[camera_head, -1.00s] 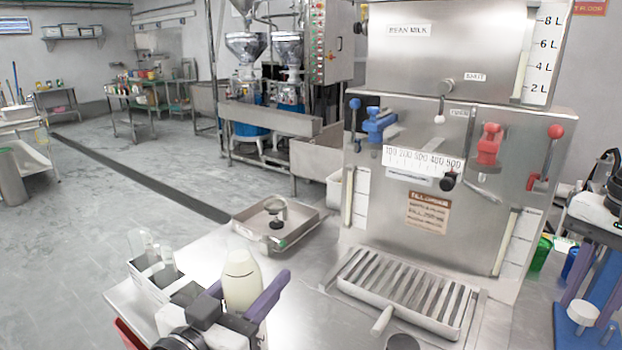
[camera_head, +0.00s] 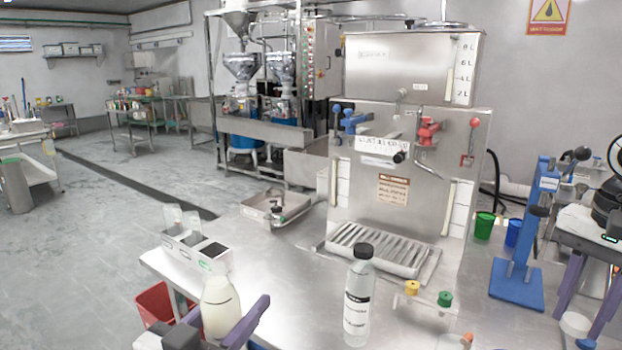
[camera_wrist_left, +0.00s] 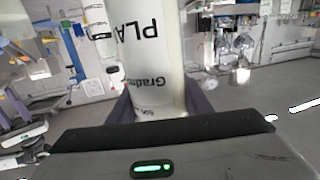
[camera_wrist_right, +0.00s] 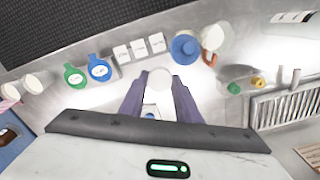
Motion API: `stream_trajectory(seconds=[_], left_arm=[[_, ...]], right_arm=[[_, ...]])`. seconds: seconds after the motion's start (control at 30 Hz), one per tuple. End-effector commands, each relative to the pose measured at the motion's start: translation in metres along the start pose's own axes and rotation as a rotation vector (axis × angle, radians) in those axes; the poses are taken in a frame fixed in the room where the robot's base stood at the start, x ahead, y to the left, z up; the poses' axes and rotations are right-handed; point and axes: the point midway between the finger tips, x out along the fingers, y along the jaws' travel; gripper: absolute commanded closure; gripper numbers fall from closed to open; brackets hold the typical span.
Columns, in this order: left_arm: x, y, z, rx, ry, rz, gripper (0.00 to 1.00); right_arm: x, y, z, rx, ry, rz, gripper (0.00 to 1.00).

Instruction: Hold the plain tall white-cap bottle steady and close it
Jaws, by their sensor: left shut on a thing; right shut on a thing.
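The bottle (camera_head: 220,308), filled with a pale cream liquid, has no cap visible on its mouth in the head view. My left gripper (camera_head: 228,335) is shut around its body at the lower left. In the left wrist view the bottle (camera_wrist_left: 158,60) fills the gap between the fingers, its printed label upside down and cut off. My right gripper (camera_head: 582,310) is at the far right, shut on a round white cap (camera_head: 575,323). The cap also shows between the fingertips in the right wrist view (camera_wrist_right: 159,80). The cap is well apart from the bottle.
A clear bottle with a black cap (camera_head: 357,300) stands between my grippers. Yellow (camera_head: 411,287) and green (camera_head: 445,299) small caps lie right of it. A blue stand (camera_head: 520,250) rises near my right gripper. A filling machine (camera_head: 400,180) stands behind; a rack (camera_head: 195,250) is at left.

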Motion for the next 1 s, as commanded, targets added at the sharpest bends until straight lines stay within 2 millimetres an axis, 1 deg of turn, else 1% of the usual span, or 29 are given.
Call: stream_trajectory(seconds=[0.3, 0.53, 0.57, 0.77, 0.87, 1.0], left_arm=[[-0.015, -0.042, 0.023, 0.006, 0.002, -0.011, 1.00], [-0.026, -0.072, 0.034, 0.004, 0.003, -0.017, 1.00], [-0.028, -0.072, 0.037, 0.001, 0.001, -0.015, 1.00], [-0.052, -0.057, 0.060, -0.002, 0.001, 0.002, 1.00], [-0.069, -0.049, 0.073, -0.002, -0.001, 0.014, 1.00], [-0.100, -0.032, 0.091, 0.000, -0.002, 0.039, 1.00]], right_arm=[[0.000, 0.000, 0.000, 0.000, 0.000, 0.000, 0.91], [0.000, 0.000, 0.000, 0.000, 0.000, 0.000, 0.91], [0.000, 0.000, 0.000, 0.000, 0.000, 0.000, 0.91], [0.000, 0.000, 0.000, 0.000, 0.000, 0.000, 0.91], [0.000, 0.000, 0.000, 0.000, 0.000, 0.000, 0.91], [0.000, 0.000, 0.000, 0.000, 0.000, 0.000, 0.91]])
